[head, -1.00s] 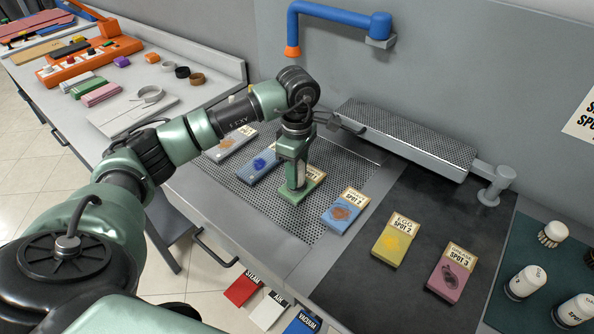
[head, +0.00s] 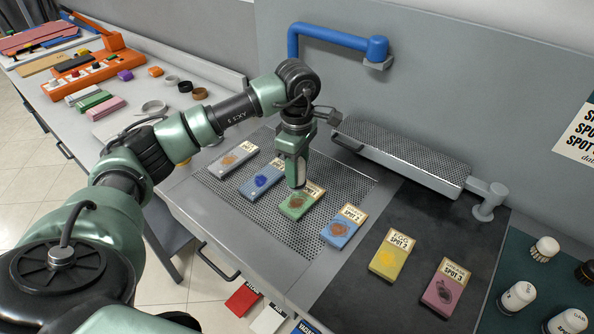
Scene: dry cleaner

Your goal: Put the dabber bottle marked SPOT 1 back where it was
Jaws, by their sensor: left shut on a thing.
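My left gripper (head: 297,178) is above the green stained swatch (head: 300,203) on the perforated board. It is shut on a pale bottle (head: 301,170), mostly hidden between the fingers, so its marking cannot be read. The bottle looks upright with its lower end close above the swatch; whether it touches cannot be told. The swatch shows a brown stain and a label ending in 1. On the dark green mat (head: 500,268) at the right stand several bottles, among them a white one (head: 519,297) and another white one (head: 567,322). My right gripper is not in view.
Beside the green swatch lie a blue one (head: 343,226), then yellow (head: 391,255) and pink (head: 443,287) on a black mat. A metal sleeve board (head: 402,160) stands behind, with a blue pipe (head: 335,40) above. An orange rack (head: 90,68) is far left.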

